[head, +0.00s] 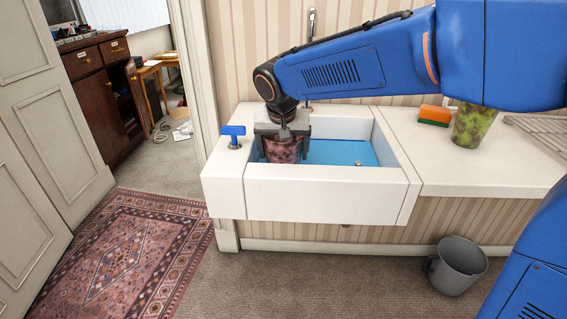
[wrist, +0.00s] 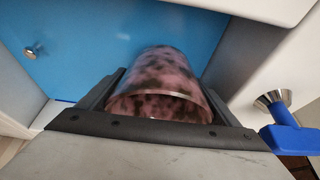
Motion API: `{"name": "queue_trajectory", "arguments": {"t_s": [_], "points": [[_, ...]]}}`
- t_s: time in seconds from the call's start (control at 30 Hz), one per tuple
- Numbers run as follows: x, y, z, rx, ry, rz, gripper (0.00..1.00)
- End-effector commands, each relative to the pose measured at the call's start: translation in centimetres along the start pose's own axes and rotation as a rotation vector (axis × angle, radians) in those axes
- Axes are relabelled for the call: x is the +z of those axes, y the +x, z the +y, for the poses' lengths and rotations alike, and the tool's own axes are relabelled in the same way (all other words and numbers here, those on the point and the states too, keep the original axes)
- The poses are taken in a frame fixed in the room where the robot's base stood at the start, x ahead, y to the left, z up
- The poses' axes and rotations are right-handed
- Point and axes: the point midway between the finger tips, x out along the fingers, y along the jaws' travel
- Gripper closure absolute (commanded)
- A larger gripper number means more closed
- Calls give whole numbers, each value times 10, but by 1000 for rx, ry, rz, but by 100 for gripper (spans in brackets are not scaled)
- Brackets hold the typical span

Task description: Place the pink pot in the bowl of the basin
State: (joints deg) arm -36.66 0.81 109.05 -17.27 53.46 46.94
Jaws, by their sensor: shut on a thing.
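The pink pot (head: 282,151) is mottled with dark patches and sits between the fingers of my gripper (head: 283,130). My gripper is shut on it and holds it inside the left part of the white basin (head: 326,190), over the blue bowl floor (head: 340,152). In the wrist view the pot (wrist: 165,72) shows between the dark fingers of my gripper (wrist: 160,105), with the blue floor (wrist: 95,45) beyond it. The basin's front wall hides the pot's lower end in the head view, so I cannot tell if it touches the floor.
A blue tap handle (head: 234,132) stands on the basin's left ledge. On the counter (head: 480,174) to the right are a green mottled pot (head: 473,126) and an orange and green sponge (head: 435,115). A grey bucket (head: 457,265) stands on the floor below.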

Motion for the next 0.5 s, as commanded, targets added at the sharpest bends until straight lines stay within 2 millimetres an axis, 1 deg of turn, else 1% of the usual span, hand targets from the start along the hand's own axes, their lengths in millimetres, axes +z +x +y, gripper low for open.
{"name": "queue_trajectory", "arguments": {"t_s": [0.17,0.4,0.5], "points": [[4,9,0,1,-1,0,50],[15,36,0,1,-1,-1,50],[16,38,0,0,0,0,50]]}}
